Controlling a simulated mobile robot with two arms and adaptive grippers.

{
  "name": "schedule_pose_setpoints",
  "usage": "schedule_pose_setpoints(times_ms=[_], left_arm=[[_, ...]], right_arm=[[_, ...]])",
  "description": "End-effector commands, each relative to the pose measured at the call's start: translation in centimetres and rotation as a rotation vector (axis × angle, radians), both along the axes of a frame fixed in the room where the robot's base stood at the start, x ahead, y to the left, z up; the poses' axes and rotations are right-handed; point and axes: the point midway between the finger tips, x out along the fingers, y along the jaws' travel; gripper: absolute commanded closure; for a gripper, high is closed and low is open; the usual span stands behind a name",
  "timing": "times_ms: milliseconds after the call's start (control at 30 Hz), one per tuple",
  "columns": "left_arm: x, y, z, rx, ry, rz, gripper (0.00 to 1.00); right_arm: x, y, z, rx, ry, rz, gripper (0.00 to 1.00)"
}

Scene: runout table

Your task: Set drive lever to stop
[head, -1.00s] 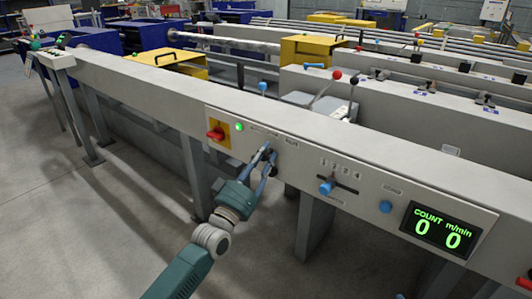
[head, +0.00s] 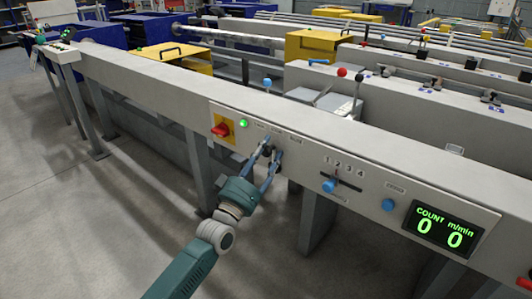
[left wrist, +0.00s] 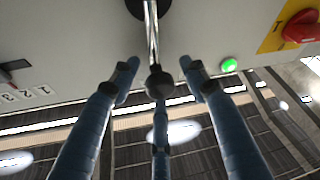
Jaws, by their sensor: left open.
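The drive lever shows in the left wrist view as a silver stem (left wrist: 152,40) with a black ball knob (left wrist: 158,86), standing out from a dark round base on the panel. My left gripper (head: 271,153) is open at the panel face, with its blue fingers spread around the knob. In the left wrist view gaps show between the knob and the two side fingers. The third finger is just beyond the knob, and I cannot tell whether it touches. In the head view the fingers mostly hide the lever. The labels above it are too small to read. My right gripper is not in view.
A red rotary switch (head: 220,130) and lit green lamp (head: 243,124) sit left of the lever. To the right are a blue-knobbed slot selector (head: 329,186), a blue button (head: 389,205) and a display (head: 440,228) reading 0 and 0. Free floor lies in front.

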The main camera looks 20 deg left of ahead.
Motion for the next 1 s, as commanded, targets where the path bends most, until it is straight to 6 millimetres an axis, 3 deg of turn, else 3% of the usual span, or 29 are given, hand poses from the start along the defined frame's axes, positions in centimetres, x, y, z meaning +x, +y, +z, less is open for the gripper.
schedule_pose_setpoints(times_ms=[233, 700, 1000], left_arm=[[-1.7, 0.2, -0.8, 0.001, 0.003, -0.001, 0.55], [-10.0, 1.6, -3.8, 0.001, 0.002, 0.0, 0.55], [-11.2, 1.8, -4.1, 0.0, -0.001, 0.0, 0.55]], right_arm=[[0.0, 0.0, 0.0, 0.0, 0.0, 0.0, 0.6], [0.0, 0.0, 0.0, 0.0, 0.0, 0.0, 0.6], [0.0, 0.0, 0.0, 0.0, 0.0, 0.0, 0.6]])
